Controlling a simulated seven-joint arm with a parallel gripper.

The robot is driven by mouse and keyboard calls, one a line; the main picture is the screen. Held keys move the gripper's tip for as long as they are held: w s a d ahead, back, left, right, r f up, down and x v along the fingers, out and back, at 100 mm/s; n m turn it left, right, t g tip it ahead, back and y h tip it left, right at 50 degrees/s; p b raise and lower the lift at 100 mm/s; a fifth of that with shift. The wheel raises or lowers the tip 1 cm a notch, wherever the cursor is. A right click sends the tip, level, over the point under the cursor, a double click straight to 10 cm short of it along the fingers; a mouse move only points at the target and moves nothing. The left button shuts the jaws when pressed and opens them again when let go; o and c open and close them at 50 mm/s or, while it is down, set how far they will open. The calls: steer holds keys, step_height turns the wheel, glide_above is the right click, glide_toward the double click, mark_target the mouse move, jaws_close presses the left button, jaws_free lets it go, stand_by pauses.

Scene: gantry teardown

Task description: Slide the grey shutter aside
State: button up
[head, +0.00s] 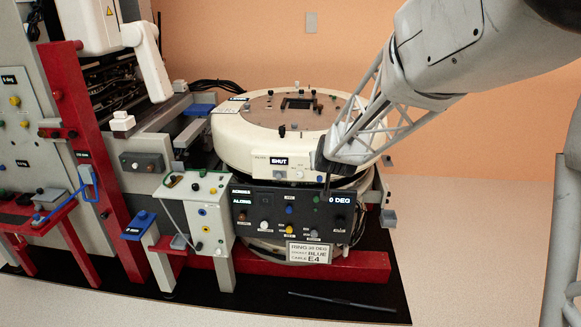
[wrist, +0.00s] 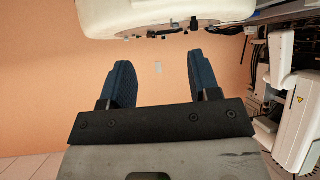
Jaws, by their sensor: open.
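The white round drum (head: 232,140) stands in the middle of the head view. A grey-brown plate (head: 262,112) covers its top, with a small dark rectangular piece or opening (head: 298,103) and several small knobs. I cannot tell for sure which part is the grey shutter. A label on the drum's front reads "SHUT" (head: 279,161). My gripper (head: 326,172) is at the drum's front right, in front of its rim and above the black control panel. In the wrist view, its two blue fingers (wrist: 162,82) are apart with nothing between them. The drum's edge (wrist: 165,18) shows beyond them.
The black panel (head: 265,213) with several knobs sits below the drum. A white switch box (head: 207,222) and a red frame (head: 107,190) stand to the left. A thin dark rod (head: 340,301) lies on the black base. Open floor is at the right.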

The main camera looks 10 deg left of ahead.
steer(key=w+a+f+t, duration=0.4)
steer(key=w+a+f, duration=0.55)
steer(key=w, duration=0.35)
steer(key=t+h, duration=0.2)
steer(key=t, duration=0.1)
glide_toward(279, 178)
steer(key=w, duration=0.2)
steer(key=shift+a+n, duration=0.1)
steer(key=shift+n, duration=0.2)
steer(key=shift+w, duration=0.15)
steer(key=shift+w+r, duration=0.1)
steer(key=shift+w, duration=3.65)
steer(key=shift+c, duration=0.4)
jaws_close()
